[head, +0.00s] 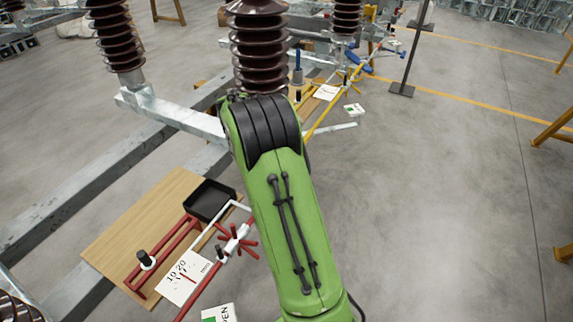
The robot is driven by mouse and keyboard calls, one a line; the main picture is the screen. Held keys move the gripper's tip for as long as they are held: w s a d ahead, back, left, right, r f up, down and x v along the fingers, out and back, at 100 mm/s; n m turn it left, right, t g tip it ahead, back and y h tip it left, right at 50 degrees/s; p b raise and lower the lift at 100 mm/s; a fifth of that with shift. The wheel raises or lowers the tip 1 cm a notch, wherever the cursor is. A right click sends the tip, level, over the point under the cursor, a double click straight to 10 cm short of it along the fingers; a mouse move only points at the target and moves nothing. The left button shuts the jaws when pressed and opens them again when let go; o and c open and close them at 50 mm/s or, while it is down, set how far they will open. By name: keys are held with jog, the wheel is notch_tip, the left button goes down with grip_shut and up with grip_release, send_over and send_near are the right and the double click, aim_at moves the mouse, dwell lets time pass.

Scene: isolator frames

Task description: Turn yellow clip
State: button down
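My green arm rises through the middle of the view, and its black-ribbed joint ends in front of a brown insulator. My gripper is not visible; the arm may be hiding it. Beyond the arm, a yellow bar (319,117) runs slanting up to the right. Small yellow parts (355,73) show farther along, next to a blue part. They are too small to tell whether one is the yellow clip. My arm covers part of the area around the near end of the yellow bar.
A wooden board (140,222) with red pipes, a black tray (210,200) and a white dial card (184,283) lies at lower left. Brown insulators (259,50) stand on grey steel beams (172,112). A dark post (412,50) stands at upper right. Concrete floor (440,200) is clear at right.

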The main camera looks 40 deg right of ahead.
jog(key=shift+s+a+f, duration=0.1)
jog(key=shift+f, duration=0.05)
dwell(0.3)
jog(key=c, duration=1.3)
grip_release()
jog(key=shift+o, duration=0.3)
jog(key=p+v, duration=0.6)
jog(key=v, duration=0.9)
jog(key=shift+r, duration=0.4)
